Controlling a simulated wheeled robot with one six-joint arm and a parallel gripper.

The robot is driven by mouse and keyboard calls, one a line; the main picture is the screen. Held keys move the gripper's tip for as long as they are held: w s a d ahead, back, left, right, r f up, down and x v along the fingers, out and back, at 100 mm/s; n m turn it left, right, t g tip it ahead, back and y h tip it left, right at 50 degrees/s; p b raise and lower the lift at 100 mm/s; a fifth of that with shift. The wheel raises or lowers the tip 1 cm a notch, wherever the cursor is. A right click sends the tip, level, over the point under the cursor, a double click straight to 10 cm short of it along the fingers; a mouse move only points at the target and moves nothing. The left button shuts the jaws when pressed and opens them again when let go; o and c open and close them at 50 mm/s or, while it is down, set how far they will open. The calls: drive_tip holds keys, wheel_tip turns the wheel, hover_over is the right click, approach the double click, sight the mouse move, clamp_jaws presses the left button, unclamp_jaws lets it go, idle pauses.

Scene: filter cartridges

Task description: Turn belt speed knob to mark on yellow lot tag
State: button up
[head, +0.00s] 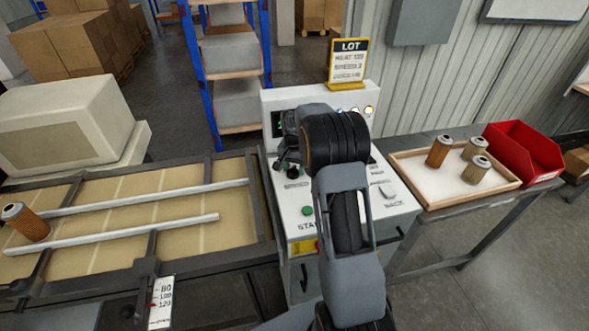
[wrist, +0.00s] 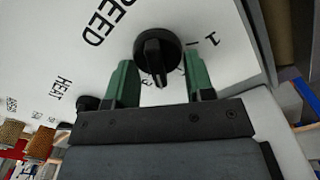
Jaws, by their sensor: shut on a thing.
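The black belt speed knob (wrist: 157,48) sits on the white panel by the word SPEED. In the wrist view, my gripper (wrist: 159,62) has its green fingers on both sides of the knob and is shut on it. The knob's ridge points down in the picture, near a mark that looks like 3; a 1 shows to the right. Marks between them are partly hidden. In the head view, my wrist largely covers the knob. The yellow lot tag (head: 347,84) stands on top of the control box; its lower lines seem to read heat 120 and speed 2, but are blurred.
The control box (head: 397,212) has a green start button (head: 307,210) and a heat scale beside the knob. A conveyor (head: 110,225) with a cartridge (head: 26,222) is on the left. A wooden tray (head: 412,178) with cartridges and a red bin (head: 525,155) are on the right.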

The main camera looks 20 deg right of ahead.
drive_tip(key=n, duration=0.4)
drive_tip(key=n+b, duration=0.1)
drive_tip(key=n, duration=0.1)
drive_tip(key=shift+w+a, duration=0.25)
drive_tip(key=shift+a, duration=0.05)
drive_tip(key=shift+r+n, duration=0.1)
drive_tip(key=shift+n, duration=0.2)
drive_tip(key=o, duration=0.9)
wheel_tip(320, 180, up, 14)
drive_tip(key=shift+b, duration=0.4)
drive_tip(key=shift+f, duration=0.2)
